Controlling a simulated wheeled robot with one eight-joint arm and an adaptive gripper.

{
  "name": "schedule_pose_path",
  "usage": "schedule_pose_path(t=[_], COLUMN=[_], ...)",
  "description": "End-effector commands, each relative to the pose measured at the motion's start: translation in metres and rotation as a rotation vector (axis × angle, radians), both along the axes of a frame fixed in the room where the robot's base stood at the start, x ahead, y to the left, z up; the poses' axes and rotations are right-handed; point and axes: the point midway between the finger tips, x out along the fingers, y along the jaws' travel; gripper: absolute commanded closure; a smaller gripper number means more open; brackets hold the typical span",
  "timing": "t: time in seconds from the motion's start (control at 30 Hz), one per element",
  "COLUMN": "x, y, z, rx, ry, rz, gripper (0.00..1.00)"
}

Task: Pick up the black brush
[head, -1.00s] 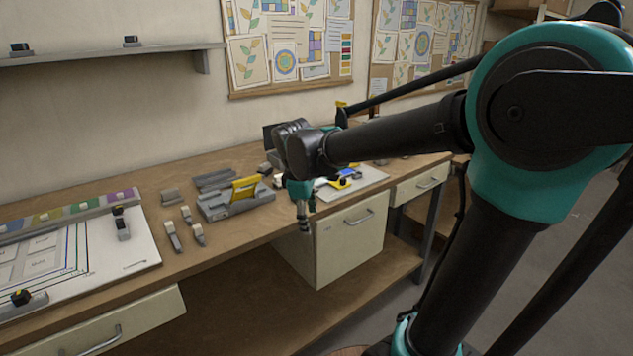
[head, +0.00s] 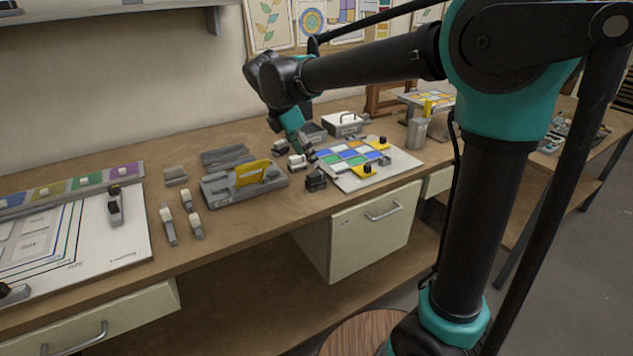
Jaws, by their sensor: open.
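I cannot single out the black brush with certainty. A small dark, blocky item (head: 316,180) stands on the bench left of the colored glass panel. Another small dark item with a pale part (head: 281,148) stands behind it. Two brush-like tools with grey bodies and pale tips (head: 168,225) (head: 191,214) lie further left. My gripper (head: 309,154) points down over the bench by the panel's left edge, above and behind the blocky item. It is open, and I see nothing held in it. Its fingertips are small and partly blend with the things behind.
A grey holder with a yellow piece (head: 244,185) stands left of my gripper. The colored glass panel (head: 350,157) lies on a white board to the right. Grey boxes (head: 343,123) and a metal cup (head: 417,133) stand behind it. The bench's front strip is mostly clear.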

Motion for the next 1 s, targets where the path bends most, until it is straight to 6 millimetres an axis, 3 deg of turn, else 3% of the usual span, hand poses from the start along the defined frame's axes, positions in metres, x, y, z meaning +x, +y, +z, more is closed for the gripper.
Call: schedule_pose_path(t=[0.2, 0.47, 0.73, 1.0], x=[0.008, 0.013, 0.027, 0.028], y=[-0.011, -0.016, -0.027, -0.029], z=[-0.032, -0.047, -0.080, -0.087], rx=[0.000, 0.001, 0.000, 0.001], ry=[-0.001, -0.001, -0.001, -0.001], rz=[-0.002, -0.001, -0.002, -0.001], gripper=[0.40, 0.40, 0.40, 0.40])
